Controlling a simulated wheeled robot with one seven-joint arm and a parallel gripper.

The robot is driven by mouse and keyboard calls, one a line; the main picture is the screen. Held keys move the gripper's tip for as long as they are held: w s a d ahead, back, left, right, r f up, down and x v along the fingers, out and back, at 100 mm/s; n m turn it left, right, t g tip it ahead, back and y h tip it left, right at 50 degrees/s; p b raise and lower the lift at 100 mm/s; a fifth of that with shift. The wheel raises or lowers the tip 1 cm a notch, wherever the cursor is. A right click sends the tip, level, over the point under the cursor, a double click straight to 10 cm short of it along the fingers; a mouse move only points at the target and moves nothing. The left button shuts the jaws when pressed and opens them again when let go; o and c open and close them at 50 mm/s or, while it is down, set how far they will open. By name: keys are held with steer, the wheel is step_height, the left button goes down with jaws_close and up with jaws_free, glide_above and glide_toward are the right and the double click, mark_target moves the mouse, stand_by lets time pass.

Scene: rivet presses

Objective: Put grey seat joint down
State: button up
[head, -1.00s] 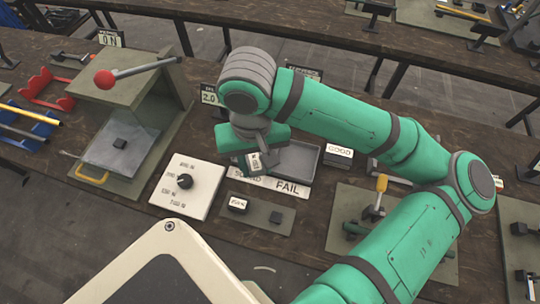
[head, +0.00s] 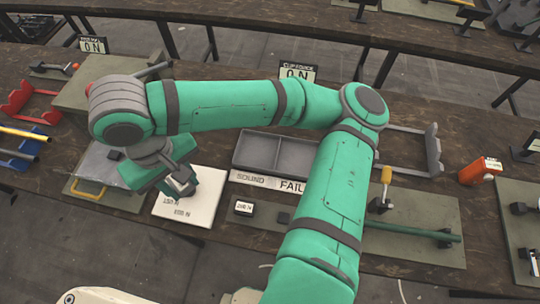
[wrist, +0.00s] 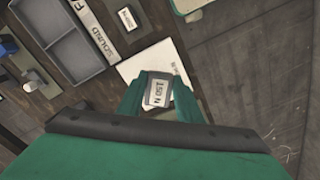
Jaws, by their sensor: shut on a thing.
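In the wrist view my gripper (wrist: 157,88) is shut on the grey seat joint (wrist: 158,93), a small grey block with a pale face reading 150 N. The white panel (wrist: 150,58) shows just beyond the fingers. I cannot tell whether the block touches the panel. The panel's dial knob is hidden behind my gripper and wrist.
The two-compartment grey tray (head: 277,152) above the SOUND and FAIL labels looks empty. The press (head: 90,72) stands at the left, partly hidden by my arm.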

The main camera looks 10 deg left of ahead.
steer(key=w+d+f+m, duration=0.2)
steer(key=w+d+m, duration=0.4)
steer(key=m, duration=0.5)
glide_above(296, 164)
steer(key=f, duration=0.9)
steer(key=shift+s+a+f, duration=0.3)
steer(key=shift+s+a, duration=0.05)
steer(key=shift+w+d+f, duration=0.35)
steer(key=shift+f, duration=1.85)
steer(key=shift+f, duration=0.1)
steer(key=o, duration=1.1)
